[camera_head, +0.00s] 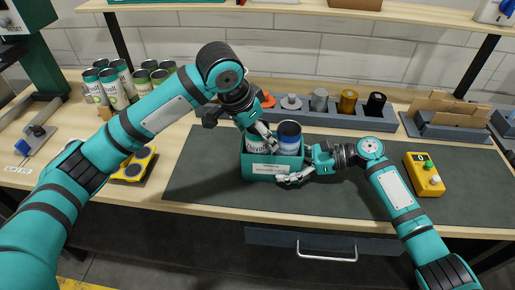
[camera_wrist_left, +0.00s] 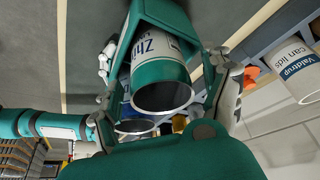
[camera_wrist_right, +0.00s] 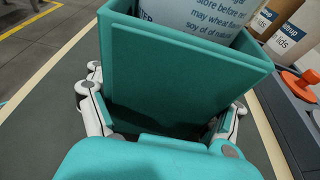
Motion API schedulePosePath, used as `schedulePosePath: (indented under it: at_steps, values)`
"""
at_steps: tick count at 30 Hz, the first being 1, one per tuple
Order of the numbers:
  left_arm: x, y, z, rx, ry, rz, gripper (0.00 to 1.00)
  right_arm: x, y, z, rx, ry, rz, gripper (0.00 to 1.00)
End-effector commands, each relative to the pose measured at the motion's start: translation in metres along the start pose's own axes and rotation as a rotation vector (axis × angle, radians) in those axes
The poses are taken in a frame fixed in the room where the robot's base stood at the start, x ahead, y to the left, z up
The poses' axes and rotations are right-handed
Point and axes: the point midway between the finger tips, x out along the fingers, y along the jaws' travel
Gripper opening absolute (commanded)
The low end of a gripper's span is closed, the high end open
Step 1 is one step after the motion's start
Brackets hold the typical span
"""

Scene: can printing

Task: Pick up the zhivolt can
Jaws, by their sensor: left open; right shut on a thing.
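The zhivolt can (camera_wrist_left: 158,60), with a white and green label and an open rim, stands in a small teal box (camera_head: 262,171) on the dark mat. In the head view it is largely hidden behind my left gripper (camera_head: 266,138). My left gripper is open, its fingers on either side of the can in the left wrist view (camera_wrist_left: 168,95); I cannot tell whether they touch it. A second can (camera_head: 288,146) with a blue and white label stands beside it in the box. My right gripper (camera_head: 298,172) is shut on the box's right end, with its fingers along the walls (camera_wrist_right: 165,112).
Several green-labelled cans (camera_head: 118,84) stand at the back left. A grey rack (camera_head: 328,117) with coloured parts is behind the box. A yellow button box (camera_head: 424,175) is on the right and a yellow-black pad (camera_head: 135,163) on the left. The mat (camera_head: 210,185) is clear around the box.

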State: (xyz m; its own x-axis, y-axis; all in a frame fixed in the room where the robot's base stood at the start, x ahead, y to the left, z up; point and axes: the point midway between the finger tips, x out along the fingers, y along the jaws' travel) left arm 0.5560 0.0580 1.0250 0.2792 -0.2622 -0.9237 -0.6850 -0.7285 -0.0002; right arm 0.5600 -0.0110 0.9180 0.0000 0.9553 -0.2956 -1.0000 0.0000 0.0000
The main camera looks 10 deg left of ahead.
Motion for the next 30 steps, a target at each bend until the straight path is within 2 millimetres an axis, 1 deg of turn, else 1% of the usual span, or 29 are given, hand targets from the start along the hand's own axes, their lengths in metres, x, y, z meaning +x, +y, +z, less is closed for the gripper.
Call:
schedulePosePath:
  at_steps: [2,3,12,20,23,26,29,30]
  values:
    - [0.0,0.0,0.0,0.0,0.0,0.0,0.82,0.0,0.0,0.0,0.0,0.001,0.0,0.62]
    - [0.0,0.0,0.0,0.0,0.0,0.0,0.79,0.0,0.0,0.0,0.0,0.001,0.0,0.62]
    - [0.0,0.0,0.0,0.0,-0.001,0.001,0.41,0.0,0.0,0.0,0.0,0.001,0.0,0.61]
    - [-0.001,0.0,0.0,0.0,0.0,0.0,0.4,0.0,0.0,0.0,0.0,0.001,0.0,0.61]
    - [-0.005,0.0,-0.002,0.0,0.001,0.0,0.4,0.0,0.0,0.0,0.0,0.001,0.0,0.61]
    - [-0.017,0.0,-0.007,0.001,0.002,0.0,0.4,0.0,0.0,0.0,0.0,0.001,0.0,0.62]
    - [-0.037,0.0,-0.016,0.002,0.005,-0.001,0.4,0.0,0.0,0.0,0.0,0.001,0.0,0.62]
    - [-0.047,0.0,-0.02,0.002,0.004,-0.001,0.4,0.0,0.0,0.0,0.0,0.001,0.0,0.62]
